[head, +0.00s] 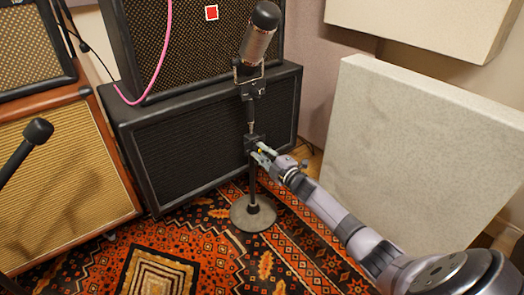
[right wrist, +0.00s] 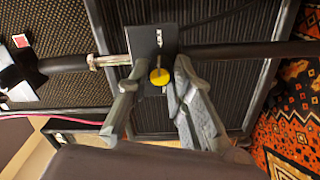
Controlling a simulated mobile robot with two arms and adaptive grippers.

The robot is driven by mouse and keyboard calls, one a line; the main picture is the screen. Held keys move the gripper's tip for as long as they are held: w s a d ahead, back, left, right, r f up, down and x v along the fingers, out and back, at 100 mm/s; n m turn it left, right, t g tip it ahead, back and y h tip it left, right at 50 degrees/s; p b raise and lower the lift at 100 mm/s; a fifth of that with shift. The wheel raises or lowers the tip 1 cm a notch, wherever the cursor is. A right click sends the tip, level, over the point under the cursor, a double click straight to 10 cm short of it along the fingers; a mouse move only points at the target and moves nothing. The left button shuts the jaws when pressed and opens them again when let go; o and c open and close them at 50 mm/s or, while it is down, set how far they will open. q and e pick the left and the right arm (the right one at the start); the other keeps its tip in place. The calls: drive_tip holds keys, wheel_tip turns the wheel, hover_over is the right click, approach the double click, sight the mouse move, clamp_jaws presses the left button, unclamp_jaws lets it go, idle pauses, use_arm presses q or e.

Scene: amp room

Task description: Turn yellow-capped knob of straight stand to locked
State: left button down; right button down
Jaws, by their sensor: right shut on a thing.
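The straight stand (head: 252,190) rises upright from a round grey base (head: 247,216) on the patterned rug and carries a large microphone (head: 258,35) on top. Its yellow-capped knob (right wrist: 159,77) sits on a dark clutch block (right wrist: 143,47), which also shows in the head view (head: 250,143). My right gripper (head: 261,153) reaches in from the lower right and is shut on the knob. In the right wrist view its fingers (right wrist: 158,88) stand on either side of the yellow cap. I cannot tell the knob's turn position. My left gripper is not in view.
A black speaker cabinet (head: 200,135) stands close behind the stand, with an amp (head: 195,45) on top. A tan amp (head: 65,165) and another microphone (head: 38,131) are at left. A pale panel (head: 425,150) stands at right, beside my arm. The rug in front is clear.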

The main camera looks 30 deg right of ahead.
drive_tip(key=shift+f, duration=0.1)
idle(0.3)
drive_tip(key=c, duration=1.4)
unclamp_jaws()
drive_tip(key=shift+s, duration=0.1)
drive_tip(key=s, duration=0.8)
drive_tip(key=s+d, duration=0.1)
drive_tip(key=s, duration=0.2)
drive_tip(key=shift+s+f, duration=0.1)
drive_tip(key=shift+s, duration=0.3)
